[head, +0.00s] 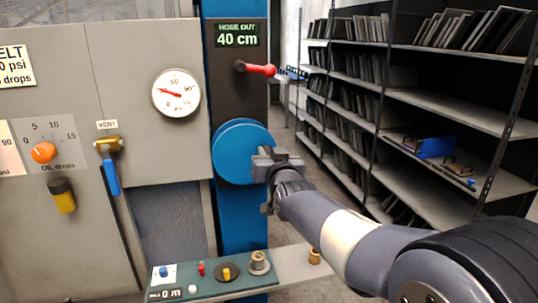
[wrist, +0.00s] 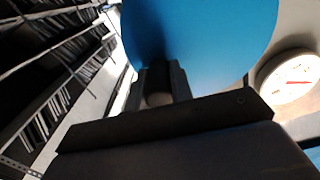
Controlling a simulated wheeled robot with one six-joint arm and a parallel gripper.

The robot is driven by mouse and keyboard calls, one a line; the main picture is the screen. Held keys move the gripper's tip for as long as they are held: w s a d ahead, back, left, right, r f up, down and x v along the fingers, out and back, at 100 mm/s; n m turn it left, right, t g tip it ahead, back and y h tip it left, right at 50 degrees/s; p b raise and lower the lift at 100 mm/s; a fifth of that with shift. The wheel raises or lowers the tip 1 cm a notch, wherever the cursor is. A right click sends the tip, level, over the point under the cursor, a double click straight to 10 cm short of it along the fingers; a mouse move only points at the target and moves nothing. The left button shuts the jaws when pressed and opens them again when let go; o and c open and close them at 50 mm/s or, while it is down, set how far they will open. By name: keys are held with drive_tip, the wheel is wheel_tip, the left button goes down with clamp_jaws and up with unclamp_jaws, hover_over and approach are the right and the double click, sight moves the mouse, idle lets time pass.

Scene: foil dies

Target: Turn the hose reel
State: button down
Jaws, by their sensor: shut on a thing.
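The hose reel (head: 236,140) is a round blue disc on the blue column, under a small display (head: 237,34) that reads "HOSE OUT 40 cm". The blue disc also fills the top of the wrist view (wrist: 200,35). My gripper (head: 266,163) is at the disc's right side, reaching in from the lower right. In the wrist view, its jaws (wrist: 158,85) are shut around a short handle, dark with a pale end, in front of the disc. The jaws hide most of this handle.
A red-handled lever (head: 258,69) sticks out above the reel. A white dial gauge (head: 176,92) and a blue-handled vent valve (head: 111,175) are on the grey cabinet to the left. A green control panel (head: 213,280) is below. Metal shelves (head: 440,105) stand at right.

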sight(247, 175)
drive_tip(key=shift+f, duration=0.1)
drive_tip(key=f+m+b, duration=0.1)
drive_tip(key=b, duration=0.1)
drive_tip(key=shift+b, duration=0.35)
drive_tip(key=shift+s+a+f+m+b, duration=0.25)
drive_tip(key=shift+a+f+m+b, duration=0.7)
drive_tip(key=shift+m+b, duration=1.65)
drive_tip(key=shift+s+a+f+m+b, duration=0.2)
drive_tip(key=shift+a+f+m+b, duration=0.7)
drive_tip(key=shift+m, duration=3.25)
drive_tip(key=shift+s+a+f+m+b, duration=0.25)
drive_tip(key=shift+a+f+m+b, duration=0.4)
drive_tip(key=shift+f+m+b, duration=1.85)
wheel_tip(247, 175, up, 3)
drive_tip(key=shift+f+m+p, duration=0.2)
drive_tip(key=shift+m+p, duration=0.35)
drive_tip(key=shift+m, duration=0.4)
drive_tip(key=c, duration=1.2)
unclamp_jaws()
drive_tip(key=shift+c, duration=0.2)
